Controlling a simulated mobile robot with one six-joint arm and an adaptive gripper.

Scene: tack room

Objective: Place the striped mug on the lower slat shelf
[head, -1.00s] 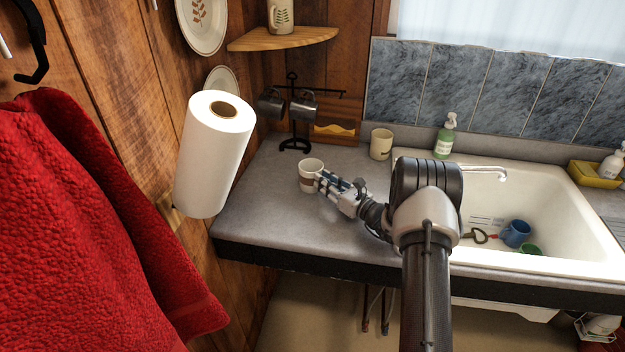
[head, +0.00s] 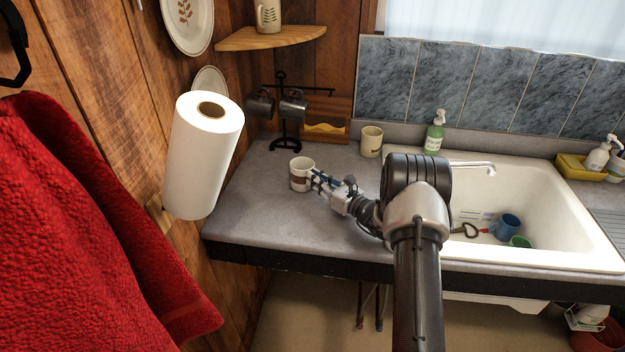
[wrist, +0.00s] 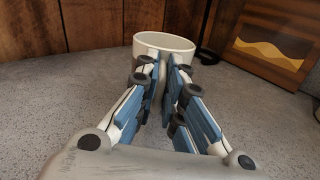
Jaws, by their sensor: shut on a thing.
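A white mug with a brown band (head: 301,175) stands upright on the grey counter, left of the sink. Its rim also shows in the wrist view (wrist: 165,41), at the far end of the fingers. My gripper (head: 316,181) reaches it from the right and is shut on its near side, perhaps at the handle; the fingers (wrist: 166,92) hide the grip itself. A wooden corner shelf (head: 270,39) is on the wall above the counter at the back left, with a patterned mug (head: 268,16) on it. I cannot make out slats on it.
A black mug stand (head: 285,125) with dark mugs is behind the held mug. A cream cup (head: 371,142) and a green soap bottle (head: 434,133) stand by the sink (head: 560,210). A paper towel roll (head: 203,158) and red towel (head: 95,230) hang at left.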

